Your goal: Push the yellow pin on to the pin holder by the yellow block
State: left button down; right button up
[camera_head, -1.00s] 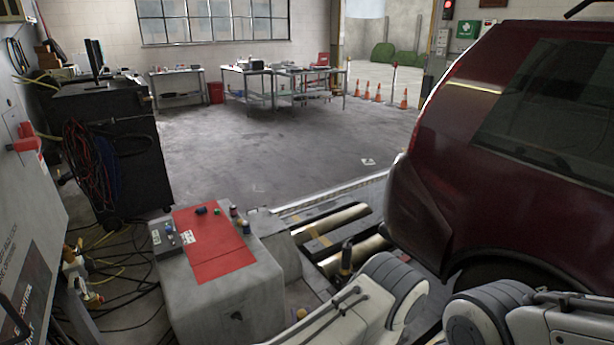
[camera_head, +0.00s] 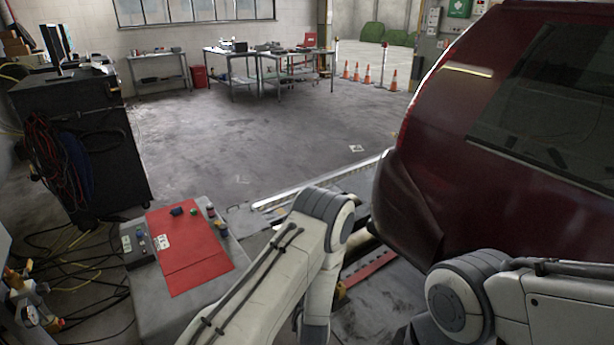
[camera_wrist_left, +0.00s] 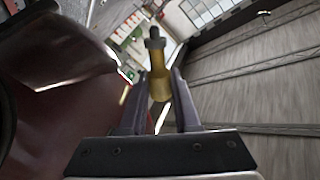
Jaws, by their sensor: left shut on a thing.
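My left gripper (camera_wrist_left: 160,88) shows in the left wrist view, with its two fingers closed around a yellow pin (camera_wrist_left: 158,84). The pin is a yellow-gold cylinder with a narrower neck and a dark knob at its far end. In the head view my left arm reaches over the floor rollers; its gripper and the pin are hidden there. A small yellow patch (camera_head: 341,291) shows beside my left arm at the near end of a red strip; I cannot tell whether it is the yellow block. I cannot make out the pin holder. My right gripper is outside both views.
A dark red car (camera_head: 440,190) stands close on the right. A grey box (camera_head: 150,300) with a red mat (camera_head: 188,245) and small coloured pieces stands at the left. A black cabinet (camera_head: 85,150) with cables is behind it. Open floor lies beyond.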

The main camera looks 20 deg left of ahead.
pick_arm(q)
jog(key=w+a+r+m+h+p, duration=0.1)
jog(key=w+a+r+m+h, duration=0.1)
jog(key=w+r+m, duration=0.3)
jog(key=w+a+r+m+h+p, duration=0.1)
jog(key=w+a+r+m+h, duration=0.2)
jog(key=r+m, duration=0.6)
notch_tip(320, 180, up, 3)
jog(key=w+h, duration=0.1)
jog(key=w, duration=0.1)
jog(key=shift+w+f+t+h, duration=0.2)
jog(key=shift+w+t+h, duration=0.1)
jog(key=shift+w, duration=0.1)
